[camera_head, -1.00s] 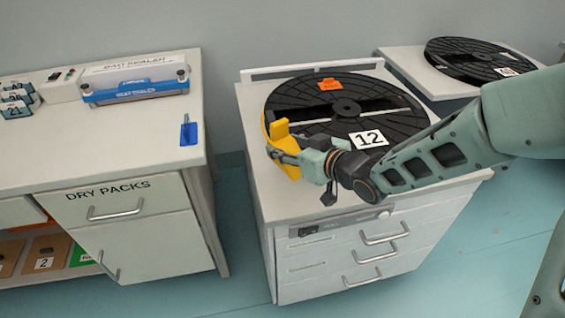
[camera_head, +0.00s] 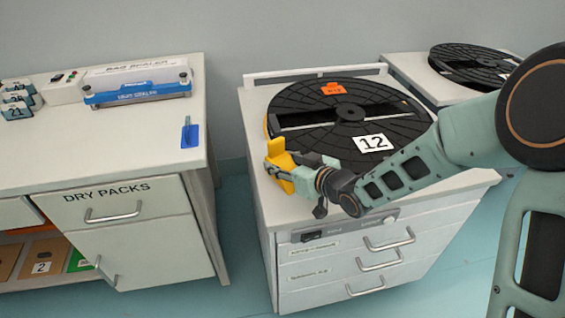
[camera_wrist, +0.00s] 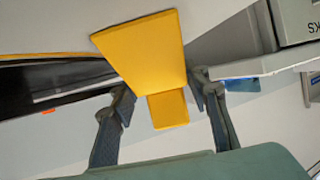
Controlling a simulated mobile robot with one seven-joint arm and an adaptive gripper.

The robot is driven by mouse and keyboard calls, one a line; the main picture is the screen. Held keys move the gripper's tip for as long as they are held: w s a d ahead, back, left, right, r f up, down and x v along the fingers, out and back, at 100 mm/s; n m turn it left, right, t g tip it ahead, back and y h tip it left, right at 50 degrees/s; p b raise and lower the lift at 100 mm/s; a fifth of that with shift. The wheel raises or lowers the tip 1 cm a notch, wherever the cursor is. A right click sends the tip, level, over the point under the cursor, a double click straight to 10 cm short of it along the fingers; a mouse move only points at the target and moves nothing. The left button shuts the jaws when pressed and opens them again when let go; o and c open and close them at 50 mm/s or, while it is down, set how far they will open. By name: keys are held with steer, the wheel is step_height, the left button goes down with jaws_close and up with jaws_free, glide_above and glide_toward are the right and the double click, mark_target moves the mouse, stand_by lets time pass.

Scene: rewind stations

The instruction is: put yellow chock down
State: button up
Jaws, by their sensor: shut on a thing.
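The yellow chock (camera_head: 281,160) is in my gripper (camera_head: 284,172), at the left front edge of the black reel labelled 12 (camera_head: 350,112). In the wrist view the chock (camera_wrist: 145,50) is a tapered yellow block with a smaller step, and this step sits between the two fingers of my gripper (camera_wrist: 165,108). The chock is apart from the reel or just beside it; the head view does not show whether its underside touches the cabinet top. The reel lies flat on the white drawer cabinet (camera_head: 262,225).
Left stands a white counter (camera_head: 140,155) with a blue bag sealer (camera_head: 137,90) and a blue item (camera_head: 190,134). A floor gap separates it from the cabinet. Another black reel (camera_head: 475,65) lies on a stand at the back right. The cabinet top's front left corner is bare.

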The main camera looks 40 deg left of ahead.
steer(key=o, duration=1.4)
steer(key=shift+r, duration=0.1)
